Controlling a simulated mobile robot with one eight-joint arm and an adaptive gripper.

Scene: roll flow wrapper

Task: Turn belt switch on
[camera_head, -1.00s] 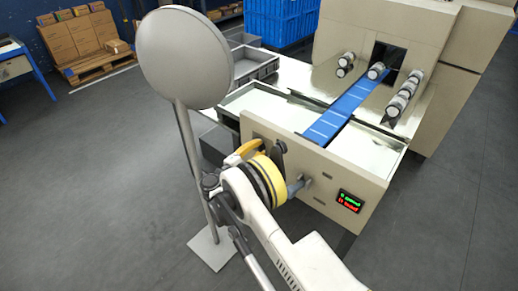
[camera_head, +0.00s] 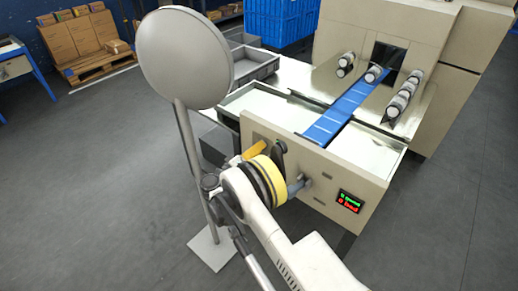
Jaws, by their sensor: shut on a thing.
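The flow wrapper's cream front panel (camera_head: 345,172) faces my arm. A dark upright part (camera_head: 280,147) and a short orange-yellow part (camera_head: 254,150) show at the panel just beyond my wrist. I cannot tell which of these belong to the belt switch. My gripper (camera_head: 281,160) is at the panel's left part, shut on the switch, with its fingertips mostly hidden behind my yellow-ringed wrist. The blue belt (camera_head: 340,112) slopes up to the machine's dark opening, with a roll (camera_head: 374,74) at its far end. A small display (camera_head: 349,201) shows a green line and a red line.
A grey round disc (camera_head: 186,57) on a pole stands close to the left of my arm, its base (camera_head: 211,249) on the floor. Grey trays (camera_head: 250,66) and a blue crate (camera_head: 283,20) are behind. Several rolls (camera_head: 402,98) rest right of the belt.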

